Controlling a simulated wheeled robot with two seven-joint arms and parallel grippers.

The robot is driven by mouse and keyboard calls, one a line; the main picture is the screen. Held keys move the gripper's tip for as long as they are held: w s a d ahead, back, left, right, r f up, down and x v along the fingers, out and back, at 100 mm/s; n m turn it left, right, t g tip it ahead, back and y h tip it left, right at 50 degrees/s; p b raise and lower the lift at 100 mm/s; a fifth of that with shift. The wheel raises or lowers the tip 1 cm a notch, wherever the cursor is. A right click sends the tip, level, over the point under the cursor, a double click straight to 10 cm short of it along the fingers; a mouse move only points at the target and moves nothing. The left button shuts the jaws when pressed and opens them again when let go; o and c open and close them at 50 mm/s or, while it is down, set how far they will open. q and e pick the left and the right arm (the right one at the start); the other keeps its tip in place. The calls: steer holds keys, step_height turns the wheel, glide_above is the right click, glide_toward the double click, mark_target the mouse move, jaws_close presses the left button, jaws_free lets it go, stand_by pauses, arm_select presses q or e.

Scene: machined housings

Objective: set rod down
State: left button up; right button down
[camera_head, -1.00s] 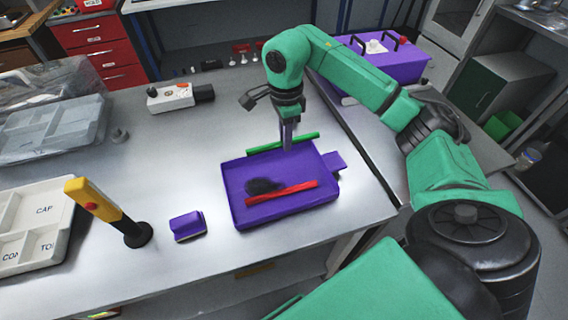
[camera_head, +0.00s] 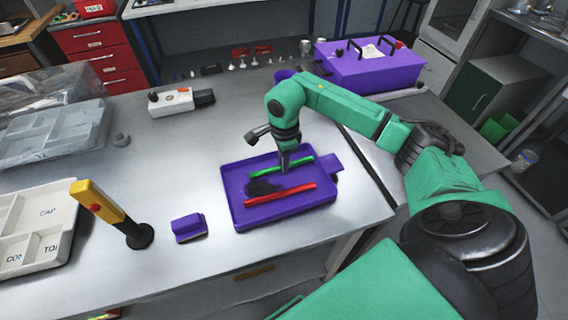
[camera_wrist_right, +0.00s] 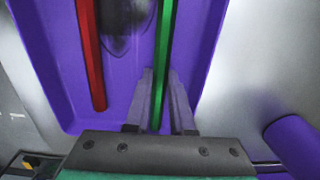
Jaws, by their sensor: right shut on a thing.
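A thin green rod (camera_head: 262,172) is held between the fingers of my right gripper (camera_head: 284,170), over the far part of the purple tray (camera_head: 317,180). In the right wrist view the rod (camera_wrist_right: 165,50) runs between the two fingers (camera_wrist_right: 160,95), with the tray floor behind it. I cannot tell whether the rod touches the tray floor. A red rod (camera_head: 280,195) lies in the near part of the tray, roughly parallel to the green one. It also shows in the wrist view (camera_wrist_right: 90,60), left of the green rod. My left gripper is out of view.
A dark blurred patch (camera_head: 262,187) lies in the tray between the rods. A purple block (camera_head: 188,226) and a yellow-black upright tool (camera_head: 105,208) stand to the left. A purple toolbox (camera_head: 370,66) stands at the back right. The bench right of the tray is narrow.

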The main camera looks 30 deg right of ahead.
steer(key=shift+s+a+f, duration=0.1)
steer(key=shift+s+f, duration=0.3)
steer(key=shift+f, duration=0.3)
steer(key=c, duration=0.8)
jaws_free()
steer(key=shift+f, duration=0.1)
steer(key=shift+o, duration=0.2)
steer(key=shift+r+p, duration=0.45)
steer(key=shift+r, duration=0.05)
steer(key=shift+w+r, duration=0.2)
steer(key=shift+r, duration=0.15)
steer(key=r, duration=0.1)
steer(key=r+b, duration=0.1)
steer(key=r, duration=0.2)
steer(key=shift+w, duration=0.3)
step_height(320, 180, up, 8)
steer(key=b, duration=0.1)
steer(key=shift+s, duration=0.15)
